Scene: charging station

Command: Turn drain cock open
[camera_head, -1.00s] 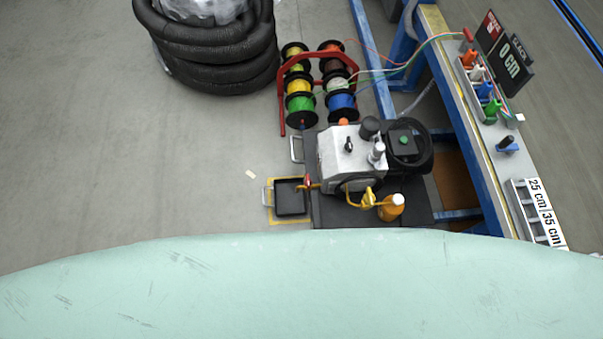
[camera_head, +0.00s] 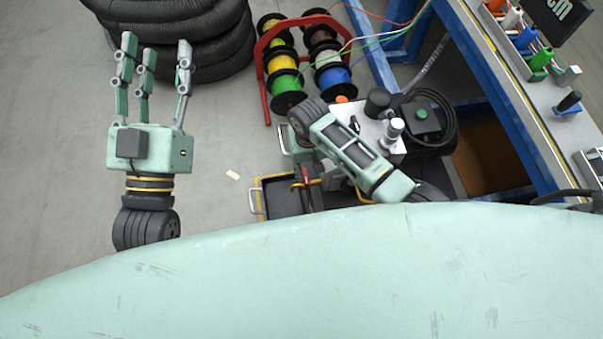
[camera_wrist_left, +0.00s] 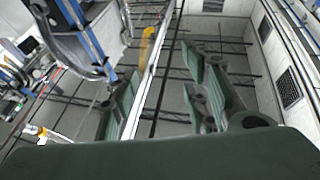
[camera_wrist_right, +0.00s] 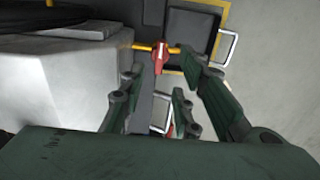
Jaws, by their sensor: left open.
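The drain cock (camera_wrist_right: 160,57) has a red handle on a thin yellow pipe from the light grey machine (camera_wrist_right: 55,85). In the head view its red handle (camera_head: 306,175) shows just above the black tray, close to my right arm. My right gripper (camera_wrist_right: 162,66) is open, with its fingers spread on both sides of the red handle. Whether any finger touches it cannot be told. In the head view my right arm's links mostly hide this gripper.
The black drip tray (camera_head: 283,200) with a yellow border lies beside the machine. A red rack with wire spools (camera_head: 288,80) and black coiled hose (camera_head: 200,50) stand behind. A blue-framed workbench (camera_head: 510,85) is on the right.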

